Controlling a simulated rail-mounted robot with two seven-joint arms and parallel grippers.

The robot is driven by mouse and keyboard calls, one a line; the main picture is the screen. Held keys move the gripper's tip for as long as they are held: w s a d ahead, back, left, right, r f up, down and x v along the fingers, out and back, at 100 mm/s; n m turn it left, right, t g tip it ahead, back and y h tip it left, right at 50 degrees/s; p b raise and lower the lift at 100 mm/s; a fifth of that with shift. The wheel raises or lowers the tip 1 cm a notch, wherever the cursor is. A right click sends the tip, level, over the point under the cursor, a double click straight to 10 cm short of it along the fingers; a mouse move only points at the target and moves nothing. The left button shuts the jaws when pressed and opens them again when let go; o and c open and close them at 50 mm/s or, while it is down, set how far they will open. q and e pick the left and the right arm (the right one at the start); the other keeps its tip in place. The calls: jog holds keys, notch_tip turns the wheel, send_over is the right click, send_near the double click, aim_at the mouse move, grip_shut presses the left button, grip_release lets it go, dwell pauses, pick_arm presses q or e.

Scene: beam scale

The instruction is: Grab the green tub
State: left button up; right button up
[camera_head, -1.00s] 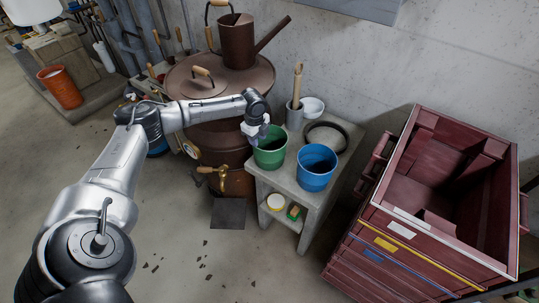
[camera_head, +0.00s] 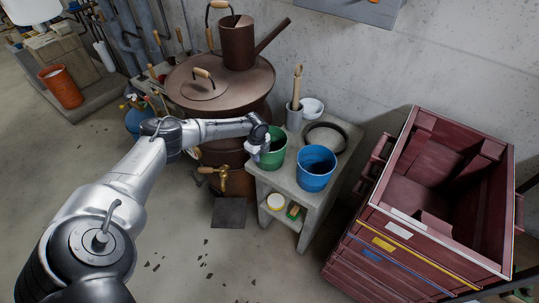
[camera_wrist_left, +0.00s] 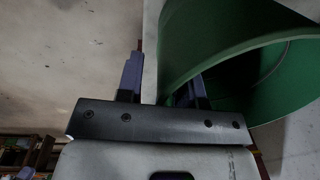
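The green tub (camera_head: 276,156) stands upright on the grey stand's top, left of the blue tub (camera_head: 316,168). My left gripper (camera_head: 263,146) is at the green tub's left side, at rim height. In the left wrist view the green tub (camera_wrist_left: 235,45) fills the upper right, its rim close to the fingers. My left gripper (camera_wrist_left: 163,85) is open, with its fingers wide apart. One finger is outside the tub; the other overlaps its near edge. Contact cannot be made out. My right gripper is not in view.
The grey stand (camera_head: 285,182) also holds a white bowl (camera_head: 312,107), a grey cup (camera_head: 294,118) and a dark ring (camera_head: 326,137). A brown boiler (camera_head: 240,85) stands behind left, and a dark red crate (camera_head: 405,240) on the right.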

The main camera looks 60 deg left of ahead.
pick_arm(q)
jog(key=shift+c, duration=0.4)
grip_shut()
dwell(1.0)
